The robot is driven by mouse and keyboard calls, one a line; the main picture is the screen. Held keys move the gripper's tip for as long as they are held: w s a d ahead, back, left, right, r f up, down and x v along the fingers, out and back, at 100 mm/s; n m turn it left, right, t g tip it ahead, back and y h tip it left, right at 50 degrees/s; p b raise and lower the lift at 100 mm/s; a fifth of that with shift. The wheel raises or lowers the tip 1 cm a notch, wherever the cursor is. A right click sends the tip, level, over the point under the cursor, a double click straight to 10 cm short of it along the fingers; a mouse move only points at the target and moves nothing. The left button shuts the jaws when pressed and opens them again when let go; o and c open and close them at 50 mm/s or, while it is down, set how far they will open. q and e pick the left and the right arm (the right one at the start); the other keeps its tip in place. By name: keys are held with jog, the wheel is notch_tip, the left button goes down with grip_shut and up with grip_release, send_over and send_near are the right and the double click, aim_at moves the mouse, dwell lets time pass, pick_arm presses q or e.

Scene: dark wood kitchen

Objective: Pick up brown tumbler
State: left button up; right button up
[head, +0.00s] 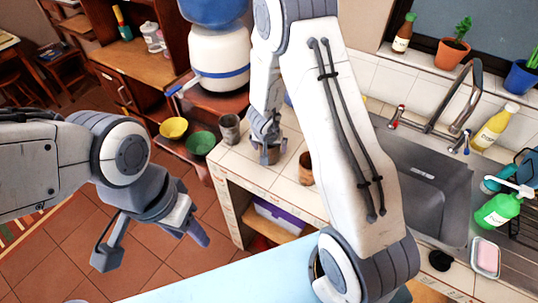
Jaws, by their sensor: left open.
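A brown tumbler (306,170) stands upright on the white tiled counter (285,187), left of my right arm's big link. A grey-brown tumbler (229,128) stands at the counter's left corner. My left gripper (152,247) is open and empty, over the tiled floor, well away from the cups.
A yellow bowl (173,128) and a green bowl (201,143) sit left of the counter. A white-and-blue container (219,60) stands behind. The sink (425,190), faucet (455,100) and green bottle (498,211) are at right. A light-blue surface (220,281) lies in front.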

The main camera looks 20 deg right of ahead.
jog(key=shift+w+f, duration=0.15)
jog(key=shift+f, duration=0.4)
jog(key=shift+r, duration=0.1)
jog(key=c, duration=1.1)
